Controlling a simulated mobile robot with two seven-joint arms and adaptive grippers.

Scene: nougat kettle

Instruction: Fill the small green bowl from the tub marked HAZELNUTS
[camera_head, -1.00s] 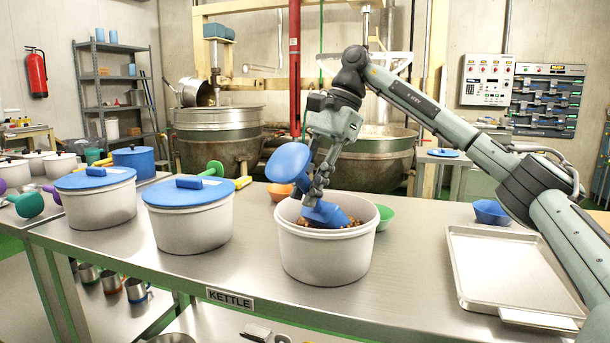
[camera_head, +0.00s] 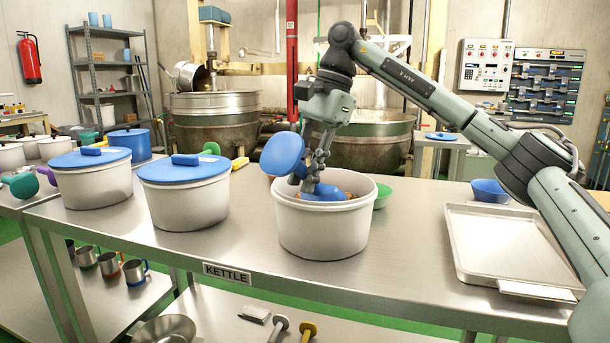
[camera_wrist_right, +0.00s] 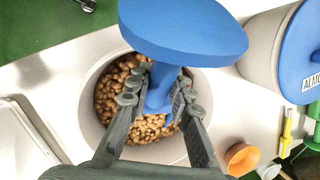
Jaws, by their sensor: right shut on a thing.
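My right gripper (camera_head: 312,180) is shut on a blue scoop with a large rounded knob (camera_head: 283,154). The scoop's lower part is inside an open white tub (camera_head: 322,232) of brown nuts and is partly hidden by the rim. In the right wrist view, the fingers (camera_wrist_right: 160,95) close on the scoop's blue stem (camera_wrist_right: 162,92) above the nuts (camera_wrist_right: 120,95). No label shows on this tub. A small green bowl (camera_head: 382,195) stands just behind the tub's right side, partly hidden by it. My left gripper is out of view.
Two blue-lidded tubs (camera_head: 184,205) (camera_head: 92,186) stand to the left; the nearer one's label begins "ALMO" in the wrist view. An orange bowl (camera_wrist_right: 241,158) is behind the open tub. A blue bowl (camera_head: 489,191) and metal tray (camera_head: 508,250) lie right. The table front is clear.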

